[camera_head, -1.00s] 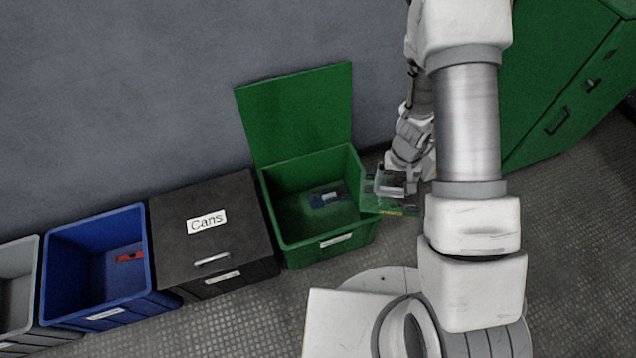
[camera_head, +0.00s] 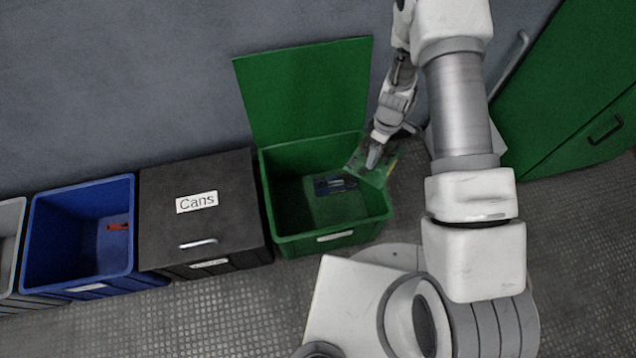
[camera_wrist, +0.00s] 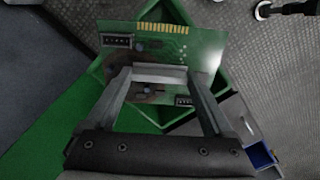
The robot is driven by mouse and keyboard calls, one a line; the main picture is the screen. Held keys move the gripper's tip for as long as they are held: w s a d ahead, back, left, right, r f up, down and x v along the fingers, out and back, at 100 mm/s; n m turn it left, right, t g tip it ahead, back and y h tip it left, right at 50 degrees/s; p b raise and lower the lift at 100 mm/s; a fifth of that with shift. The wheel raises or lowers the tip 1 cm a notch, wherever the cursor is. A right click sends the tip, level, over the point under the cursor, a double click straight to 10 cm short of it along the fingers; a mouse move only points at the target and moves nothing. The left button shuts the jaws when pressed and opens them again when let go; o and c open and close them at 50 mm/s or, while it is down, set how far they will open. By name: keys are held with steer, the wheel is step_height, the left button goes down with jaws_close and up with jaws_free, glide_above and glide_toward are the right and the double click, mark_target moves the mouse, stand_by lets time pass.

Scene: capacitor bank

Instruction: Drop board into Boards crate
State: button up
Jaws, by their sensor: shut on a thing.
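A green circuit board (camera_wrist: 205,45) with gold edge contacts is held between the fingers of my gripper (camera_wrist: 160,75) in the wrist view. In the head view the board (camera_head: 379,167) is tilted at the right wall of the open green crate (camera_head: 290,246), with my gripper (camera_head: 372,160) shut on it. The board partly overlaps the crate opening in the picture; its height above the rim is hard to tell. A dark blue item (camera_head: 335,184) lies inside the crate. The crate's front label is too small to read.
The crate's green lid (camera_head: 305,90) stands open against the wall. Left of it are a closed black Cans box (camera_head: 165,225), a blue crate (camera_head: 40,270) holding a red item (camera_head: 118,227), and a grey crate (camera_head: 8,240). A green cabinet (camera_head: 560,110) stands right.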

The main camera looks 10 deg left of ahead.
steer(key=w+a+f+n+b, duration=0.1)
steer(key=a+f+n+b, duration=0.3)
steer(key=f+n, duration=0.2)
steer(key=a+f+n+b, duration=0.4)
steer(key=a+f+n, duration=0.1)
steer(key=f, duration=0.5)
steer(key=w+a+f+n+b, duration=0.1)
steer(key=a+f+n+b, duration=0.3)
steer(key=f+n, duration=0.3)
step_height(320, 180, down, 2)
steer(key=shift+w+a+f, duration=0.1)
steer(key=shift+w+a, duration=0.2)
steer(key=shift+a, duration=0.05)
steer(key=o, duration=1.2)
steer(key=shift+r, duration=0.2)
step_height(320, 180, up, 17)
steer(key=p, duration=0.4)
steer(key=shift+r, duration=0.1)
